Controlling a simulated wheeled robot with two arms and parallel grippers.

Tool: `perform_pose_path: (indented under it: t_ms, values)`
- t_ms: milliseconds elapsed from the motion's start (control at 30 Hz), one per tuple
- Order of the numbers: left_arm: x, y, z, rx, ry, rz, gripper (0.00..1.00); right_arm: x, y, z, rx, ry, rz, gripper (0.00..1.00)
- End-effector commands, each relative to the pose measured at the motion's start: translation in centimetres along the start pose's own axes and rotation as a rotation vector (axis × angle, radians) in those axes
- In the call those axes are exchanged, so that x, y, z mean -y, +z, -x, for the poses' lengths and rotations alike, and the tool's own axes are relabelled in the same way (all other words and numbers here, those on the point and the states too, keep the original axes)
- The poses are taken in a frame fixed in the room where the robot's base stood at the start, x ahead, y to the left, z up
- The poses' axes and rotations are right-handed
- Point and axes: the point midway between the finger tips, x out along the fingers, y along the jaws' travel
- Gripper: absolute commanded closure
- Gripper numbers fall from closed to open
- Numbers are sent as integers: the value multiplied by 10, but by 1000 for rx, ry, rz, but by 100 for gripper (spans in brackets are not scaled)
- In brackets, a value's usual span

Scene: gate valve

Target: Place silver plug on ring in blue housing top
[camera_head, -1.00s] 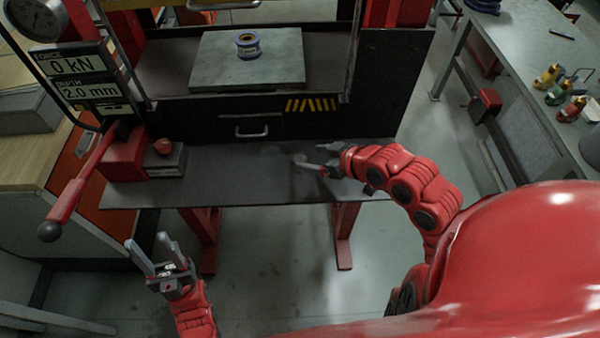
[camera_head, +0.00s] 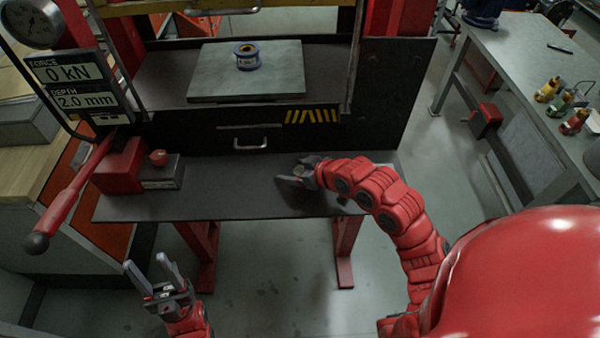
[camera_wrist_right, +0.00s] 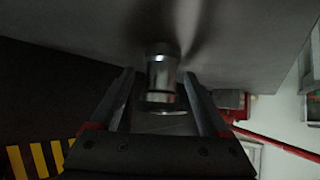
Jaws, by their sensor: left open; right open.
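The silver plug (camera_wrist_right: 161,72) is a small shiny cylinder with a wider disc-like end. In the right wrist view it stands on the dark lower shelf, between the fingers of my right gripper (camera_wrist_right: 159,80). These fingers are open, with a gap on each side of it. In the head view my right gripper (camera_head: 291,179) is low over the shelf, and the plug (camera_head: 300,170) is small and partly hidden there. The blue housing (camera_head: 247,63) stands upright on the grey press plate, with a copper-coloured ring (camera_head: 246,49) at its top. My left gripper (camera_head: 152,273) is open and empty, in front of the shelf.
The grey plate (camera_head: 210,85) lies on the press bed behind the lower shelf (camera_head: 225,195). A red lever (camera_head: 75,190) and a red box (camera_head: 118,168) are at the left. The gauge panel reads 0 kN and 2.0 mm. The shelf's middle is clear.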

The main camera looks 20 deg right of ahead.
Motion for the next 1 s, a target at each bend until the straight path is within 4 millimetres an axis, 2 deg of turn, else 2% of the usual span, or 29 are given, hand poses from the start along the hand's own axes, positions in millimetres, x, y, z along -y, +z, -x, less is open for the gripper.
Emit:
perform_pose_path:
  t_ms: [300,733,1000]
  values:
    - [0,0,-1,0,0,0,50,0,0,-4,-1,2,1,20]
    - [0,0,-1,0,0,0,50,0,0,-4,-1,2,0,98]
    - [0,0,-1,0,0,0,50,0,0,-4,-1,2,0,100]
